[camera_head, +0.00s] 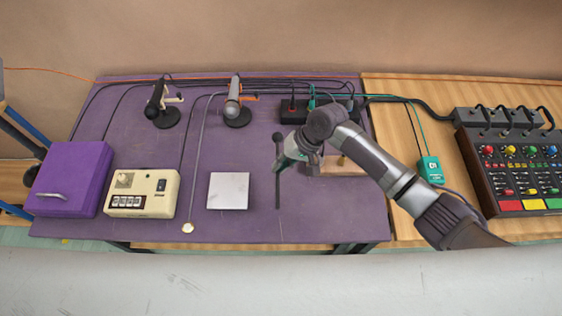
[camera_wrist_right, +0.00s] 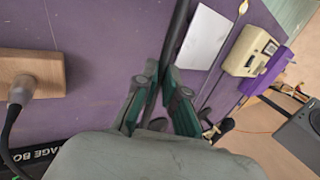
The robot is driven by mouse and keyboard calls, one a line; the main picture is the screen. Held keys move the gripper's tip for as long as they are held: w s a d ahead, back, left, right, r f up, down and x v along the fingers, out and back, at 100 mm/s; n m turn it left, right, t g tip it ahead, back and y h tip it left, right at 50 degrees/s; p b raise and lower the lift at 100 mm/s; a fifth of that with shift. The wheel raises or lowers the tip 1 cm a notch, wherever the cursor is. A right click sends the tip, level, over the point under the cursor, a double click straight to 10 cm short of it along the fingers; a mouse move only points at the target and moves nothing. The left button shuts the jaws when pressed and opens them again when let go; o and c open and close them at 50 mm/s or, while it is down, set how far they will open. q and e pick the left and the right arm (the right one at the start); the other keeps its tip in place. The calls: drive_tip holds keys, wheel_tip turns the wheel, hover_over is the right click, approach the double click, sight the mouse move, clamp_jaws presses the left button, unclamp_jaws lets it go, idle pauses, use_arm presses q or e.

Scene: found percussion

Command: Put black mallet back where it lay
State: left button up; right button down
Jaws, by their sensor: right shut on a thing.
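The black mallet (camera_head: 278,190) is a thin dark stick with a small round head at its far end. In the head view it points from back to front over the purple table (camera_head: 240,228), right of the white square plate (camera_head: 228,190). My right gripper (camera_head: 284,162) is shut on its shaft. In the right wrist view the shaft (camera_wrist_right: 180,30) runs between the green fingers (camera_wrist_right: 164,92). I cannot tell whether the mallet touches the table or hangs just above it. My left gripper is out of view.
A wooden block (camera_wrist_right: 40,75) with a microphone-like piece on it is beside my right gripper. A black box (camera_head: 300,110) with cables is behind. Two microphones, a beige device (camera_head: 143,194) and a purple box (camera_head: 68,180) stand left. A mixer (camera_head: 520,170) is right.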

sight(281, 185)
drive_tip(key=shift+f+b, duration=2.5)
drive_tip(key=shift+f, duration=2.3)
drive_tip(key=c, duration=1.2)
unclamp_jaws()
drive_tip(key=shift+f, duration=0.1)
drive_tip(key=v, duration=1.2)
drive_tip(key=shift+s, duration=0.1)
